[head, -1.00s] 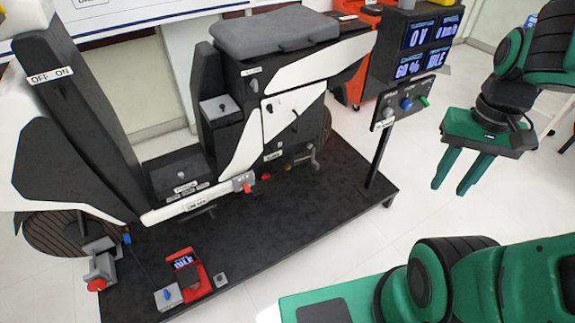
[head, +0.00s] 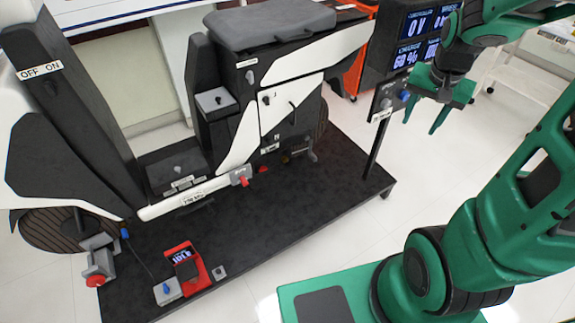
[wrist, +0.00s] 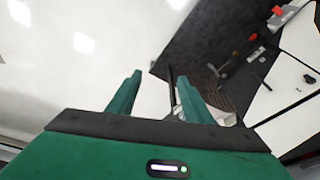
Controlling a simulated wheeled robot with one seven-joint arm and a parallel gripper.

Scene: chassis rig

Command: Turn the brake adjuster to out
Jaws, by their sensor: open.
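My gripper (head: 421,127) is open and empty, raised with its fingers pointing down, overlapping the right part of the post-mounted panel in the head view. Its two green fingers stand apart in the wrist view (wrist: 160,78). No label that I can read names the brake adjuster, so I cannot tell for certain which part it is. A small mechanism with a grey lever (head: 309,148) sits low beside the rear wheel. A red-tipped lever (head: 241,179) sits at the end of the white lower bar. My gripper is apart from both.
The scooter-like chassis stands on a black platform (head: 300,215). The post-mounted panel (head: 383,105) with a blue knob and a screen box (head: 402,62) stand at its right. A red device (head: 187,264) and a blue-knobbed box (head: 167,291) lie at the front.

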